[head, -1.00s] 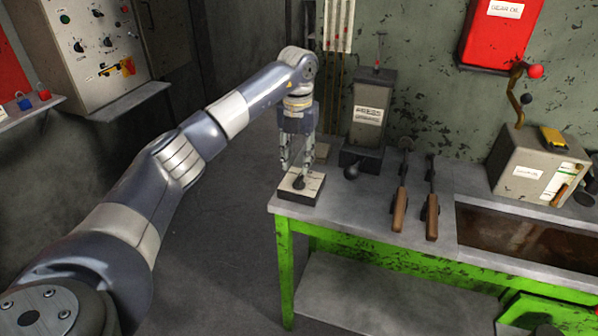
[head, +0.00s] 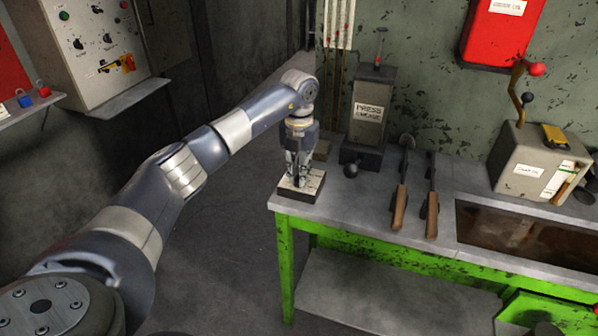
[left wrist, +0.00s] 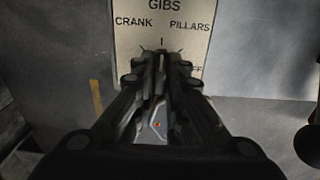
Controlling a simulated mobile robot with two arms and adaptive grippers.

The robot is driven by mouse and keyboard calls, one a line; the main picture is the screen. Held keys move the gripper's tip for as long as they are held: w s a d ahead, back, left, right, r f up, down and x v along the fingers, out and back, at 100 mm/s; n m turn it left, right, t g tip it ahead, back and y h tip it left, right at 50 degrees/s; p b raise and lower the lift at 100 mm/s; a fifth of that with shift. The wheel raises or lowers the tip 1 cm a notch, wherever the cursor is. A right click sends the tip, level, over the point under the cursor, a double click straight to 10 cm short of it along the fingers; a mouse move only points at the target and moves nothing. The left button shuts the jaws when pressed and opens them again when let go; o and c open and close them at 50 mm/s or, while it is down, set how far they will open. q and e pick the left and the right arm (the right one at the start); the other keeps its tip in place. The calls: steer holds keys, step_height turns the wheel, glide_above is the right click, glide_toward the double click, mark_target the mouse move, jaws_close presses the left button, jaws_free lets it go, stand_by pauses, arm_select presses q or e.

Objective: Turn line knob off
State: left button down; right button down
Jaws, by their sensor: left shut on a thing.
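The selector box (head: 313,192) is a small block with a pale top plate at the left end of the bench. In the left wrist view its plate (left wrist: 160,28) reads GIBS, CRANK, PILLARS and, partly covered, what looks like OFF. My left gripper (head: 297,182) points straight down over it, its fingers closed together at the black knob on top. In the left wrist view the fingers (left wrist: 160,70) hide the knob, so I cannot tell where it points. My right gripper is not in view.
Two wooden-handled tools (head: 400,205) lie further right. A control cabinet (head: 95,45) hangs at upper left. The floor left of the bench is clear.

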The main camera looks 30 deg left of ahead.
arm_select(q)
steer(key=shift+m, duration=0.3)
steer(key=shift+r+m, duration=0.1)
steer(key=shift+m, duration=0.9)
steer(key=m, duration=1)
steer(key=shift+m, duration=0.4)
steer(key=m, duration=0.4)
steer(key=shift+w, duration=0.1)
steer(key=shift+m, duration=0.3)
steer(key=c, duration=1.6)
jaws_free()
steer(key=shift+c, duration=0.2)
